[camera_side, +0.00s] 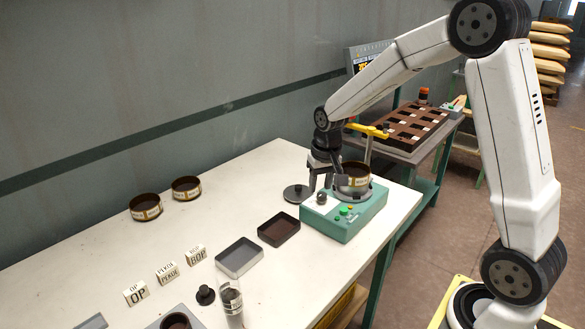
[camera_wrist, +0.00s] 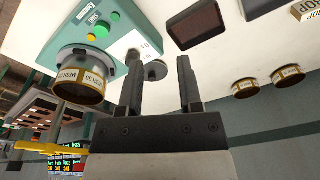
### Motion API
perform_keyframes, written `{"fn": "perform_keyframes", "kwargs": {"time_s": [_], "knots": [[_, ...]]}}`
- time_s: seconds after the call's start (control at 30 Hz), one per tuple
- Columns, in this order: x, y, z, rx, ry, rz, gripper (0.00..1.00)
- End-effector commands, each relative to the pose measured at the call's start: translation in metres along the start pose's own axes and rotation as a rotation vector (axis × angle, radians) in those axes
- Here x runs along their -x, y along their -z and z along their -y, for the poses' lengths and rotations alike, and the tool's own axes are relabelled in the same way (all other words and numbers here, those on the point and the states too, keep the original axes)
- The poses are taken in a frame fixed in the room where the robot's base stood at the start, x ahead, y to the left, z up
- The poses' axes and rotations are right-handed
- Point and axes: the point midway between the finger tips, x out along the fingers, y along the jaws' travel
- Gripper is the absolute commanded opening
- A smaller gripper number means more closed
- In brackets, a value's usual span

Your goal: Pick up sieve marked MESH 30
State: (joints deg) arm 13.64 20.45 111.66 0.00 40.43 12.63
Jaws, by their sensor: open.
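A round sieve with a brass band and pale labels (camera_side: 353,181) sits on the green machine (camera_side: 333,222). In the wrist view this sieve (camera_wrist: 80,88) shows upside down at the left; its label starts with MESH, but I cannot read the number for sure. Two similar sieves stand on the white table at the back left, one nearer (camera_side: 146,213) and one farther (camera_side: 186,193); their numbers are too small to read. My gripper (camera_side: 325,182) is open and empty, just left of the machine's sieve and apart from it in the wrist view (camera_wrist: 159,62).
A grey disc (camera_side: 297,193) lies left of the machine. A dark tray (camera_side: 279,229) and a grey tray (camera_side: 239,257) lie in front. Lettered blocks (camera_side: 167,272) and a glass cylinder (camera_side: 230,300) stand nearer. A yellow bar (camera_side: 367,130) rises over the machine. The back-middle table is clear.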

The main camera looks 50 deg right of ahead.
Motion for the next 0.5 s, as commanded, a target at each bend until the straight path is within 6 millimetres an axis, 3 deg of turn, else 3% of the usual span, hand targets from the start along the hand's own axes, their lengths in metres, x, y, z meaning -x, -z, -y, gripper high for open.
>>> {"fn": "perform_keyframes", "kwargs": {"time_s": [0.2, 0.5], "knots": [[-0.002, 0.054, -0.032, -0.166, -0.019, 0.033, 0.45], [-0.005, 0.114, -0.086, -0.388, -0.043, 0.076, 0.45]]}}
